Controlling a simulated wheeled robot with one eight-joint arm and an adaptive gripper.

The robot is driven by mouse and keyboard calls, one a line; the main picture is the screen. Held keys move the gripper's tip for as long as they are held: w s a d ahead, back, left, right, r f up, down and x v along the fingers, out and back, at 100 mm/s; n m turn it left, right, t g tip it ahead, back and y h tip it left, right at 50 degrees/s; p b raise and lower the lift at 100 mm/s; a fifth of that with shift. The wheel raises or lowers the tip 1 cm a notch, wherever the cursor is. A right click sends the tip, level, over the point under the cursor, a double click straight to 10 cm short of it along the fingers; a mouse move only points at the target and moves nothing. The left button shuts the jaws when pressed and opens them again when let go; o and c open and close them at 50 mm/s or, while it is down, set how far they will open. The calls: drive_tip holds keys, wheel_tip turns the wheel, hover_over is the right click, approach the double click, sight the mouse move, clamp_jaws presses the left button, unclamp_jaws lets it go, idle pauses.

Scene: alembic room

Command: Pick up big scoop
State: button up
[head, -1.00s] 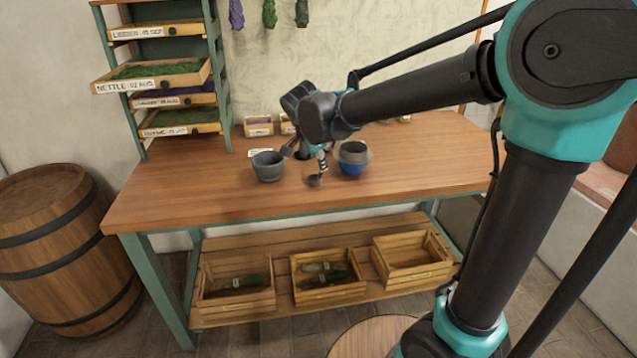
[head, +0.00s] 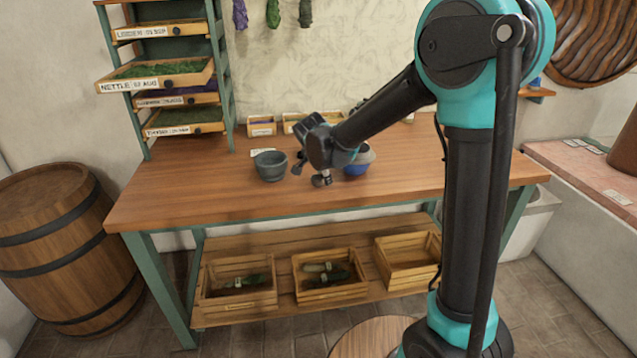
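My gripper (head: 311,173) points down over the front middle of the workbench, between a grey bowl and a blue bowl. One dark finger shows at its left. A small dark rounded piece with a light spot, perhaps the big scoop (head: 320,181), shows just below its right side. I cannot tell whether this piece is gripped, touching or only behind the finger. The grey bowl (head: 270,166) stands upright to the left. The blue bowl (head: 357,168), with a greyish upper part, is partly hidden behind my wrist.
The wooden workbench (head: 210,195) is clear at its front and left. A rack with labelled herb trays (head: 155,75) stands at the back left. Small boxes (head: 262,126) line the back. Crates (head: 330,285) sit on the lower shelf. A barrel (head: 50,235) stands at left.

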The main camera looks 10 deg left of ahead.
drive_tip(key=shift+c, duration=0.6)
clamp_jaws()
wheel_tip(320, 180, up, 20)
idle(0.4)
